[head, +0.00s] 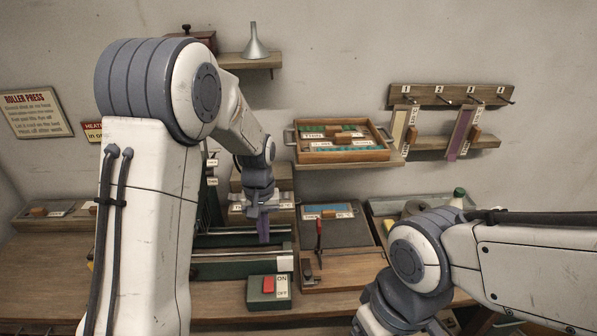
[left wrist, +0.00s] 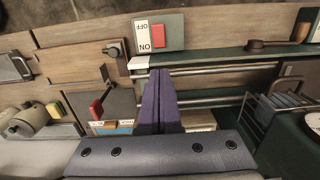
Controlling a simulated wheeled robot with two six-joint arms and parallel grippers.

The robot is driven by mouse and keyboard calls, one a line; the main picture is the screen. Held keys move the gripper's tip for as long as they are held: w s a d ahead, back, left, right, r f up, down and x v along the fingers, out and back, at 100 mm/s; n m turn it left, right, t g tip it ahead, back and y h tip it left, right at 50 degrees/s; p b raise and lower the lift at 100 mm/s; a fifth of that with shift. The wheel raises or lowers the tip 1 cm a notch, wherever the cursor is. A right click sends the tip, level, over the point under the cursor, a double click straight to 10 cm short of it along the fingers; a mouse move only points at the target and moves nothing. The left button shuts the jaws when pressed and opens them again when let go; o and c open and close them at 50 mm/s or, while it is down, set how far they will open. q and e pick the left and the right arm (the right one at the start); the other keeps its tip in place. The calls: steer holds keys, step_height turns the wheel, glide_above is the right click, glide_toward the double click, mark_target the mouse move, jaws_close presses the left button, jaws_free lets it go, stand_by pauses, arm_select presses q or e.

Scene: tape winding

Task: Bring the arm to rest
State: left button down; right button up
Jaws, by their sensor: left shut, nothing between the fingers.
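My left gripper (head: 263,228) hangs pointing down over the green roller press (head: 225,268), near its metal rollers. Its two purple fingers are pressed together with nothing between them. In the left wrist view the closed fingers (left wrist: 158,100) lie over the press, just below the ON/OFF switch box (left wrist: 158,32). The switch box also shows in the head view (head: 269,291), with a red rocker, in front of the press. My right arm reaches in from the right at the lower right, and its gripper is not visible.
A board with a red-handled lever (head: 319,238) stands right of the press. A wooden tray (head: 343,152) sits on a wall shelf behind. A hook rack (head: 450,97) holds hanging strips at the right. A funnel (head: 255,45) stands on an upper shelf. Bare bench (head: 350,305) shows in front.

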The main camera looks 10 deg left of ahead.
arm_select(q)
steer(key=s+d+r+m, duration=0.3)
steer(key=s+d+r, duration=0.1)
steer(key=s+d, duration=0.3)
steer(key=s+d+r+m, duration=0.4)
steer(key=s+d, duration=0.3)
steer(key=s, duration=0.3)
steer(key=shift+m+h, duration=0.3)
steer(key=c, duration=1.4)
jaws_free()
steer(key=s+m, duration=0.1)
steer(key=s, duration=0.4)
steer(key=s+m, duration=0.1)
steer(key=s, duration=0.1)
steer(key=shift+s+d+r+m, duration=0.15)
steer(key=shift+s+d+m, duration=0.05)
steer(key=shift+d+m, duration=0.15)
steer(key=o, duration=0.8)
steer(key=shift+s, duration=0.3)
steer(key=shift+o, duration=0.2)
steer(key=n+b, duration=1)
steer(key=b, duration=0.3)
glide_toward(269, 276)
steer(key=f, duration=0.7)
steer(key=shift+s+d+f, duration=0.2)
steer(key=shift+f, duration=0.2)
